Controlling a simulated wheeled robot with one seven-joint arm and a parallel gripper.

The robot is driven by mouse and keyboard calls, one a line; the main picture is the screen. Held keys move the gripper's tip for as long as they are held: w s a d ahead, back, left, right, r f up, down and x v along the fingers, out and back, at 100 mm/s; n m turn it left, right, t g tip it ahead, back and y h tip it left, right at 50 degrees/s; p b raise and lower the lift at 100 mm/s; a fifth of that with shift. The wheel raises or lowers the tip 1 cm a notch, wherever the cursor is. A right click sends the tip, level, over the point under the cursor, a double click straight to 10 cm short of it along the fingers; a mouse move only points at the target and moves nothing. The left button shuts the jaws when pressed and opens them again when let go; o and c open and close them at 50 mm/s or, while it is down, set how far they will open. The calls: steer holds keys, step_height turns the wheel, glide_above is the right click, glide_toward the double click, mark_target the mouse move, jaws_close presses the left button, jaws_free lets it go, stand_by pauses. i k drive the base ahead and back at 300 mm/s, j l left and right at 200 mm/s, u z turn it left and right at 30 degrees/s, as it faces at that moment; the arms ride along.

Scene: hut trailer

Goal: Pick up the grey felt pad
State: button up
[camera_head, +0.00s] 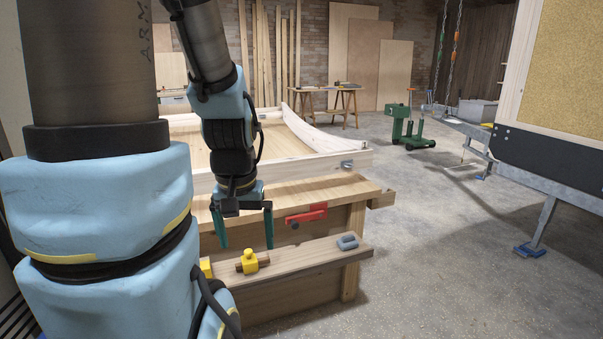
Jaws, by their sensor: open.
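A small grey rounded piece (347,241) lies near the right end of the workbench's lower front plank. It is the only small loose grey thing I make out on the bench, but it is too small to tell whether it is the felt pad. My gripper (245,242) points down with its two teal fingers spread apart. Nothing shows between them. It hangs in front of the bench top, to the left of the grey piece and apart from it in the picture.
The wooden workbench (335,188) carries a red clamp-like tool (306,215) at its front edge. On the lower plank (312,255) sits a yellow-and-brown tool (248,261) below my gripper. A trailer (552,150) stands at right. The concrete floor (440,260) between is clear.

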mark_target(345, 242)
steer(key=i+l+u, duration=0.3)
steer(key=l, duration=0.35)
steer(key=i+l+u, duration=0.15)
steer(key=l, duration=0.25)
steer(key=i+l+u, duration=0.15)
steer(key=l, duration=0.2)
steer(key=i+l+u, duration=0.15)
steer(key=l, duration=0.25)
